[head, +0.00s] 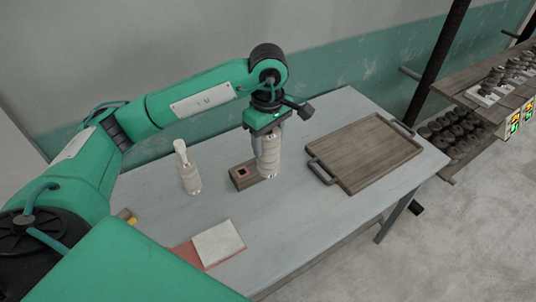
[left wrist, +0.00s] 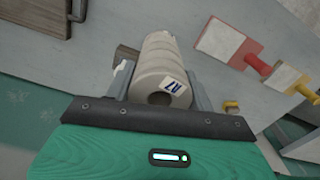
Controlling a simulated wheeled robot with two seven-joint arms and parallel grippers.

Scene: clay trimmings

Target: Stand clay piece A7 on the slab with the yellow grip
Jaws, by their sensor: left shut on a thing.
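Clay piece A7, a pale ribbed cylinder with an end hole and an "A7" label, is in the left wrist view (left wrist: 160,75) and upright in the head view (head: 268,156). My left gripper (head: 266,133) is shut on it from above. Its foot is by the wooden block's right end; I cannot tell whether it touches the table. A pale slab (left wrist: 222,38) with a red grip (left wrist: 258,64) lies in the left wrist view. Another pale slab (left wrist: 285,77) beside it has a yellow grip (left wrist: 307,95), cut by the picture edge. My right gripper is not in view.
A wooden block (head: 240,180) with a square hole stands by A7. Another ribbed piece (head: 190,178) with a pale top stands left of it. A handled wooden tray (head: 376,149) lies at right.

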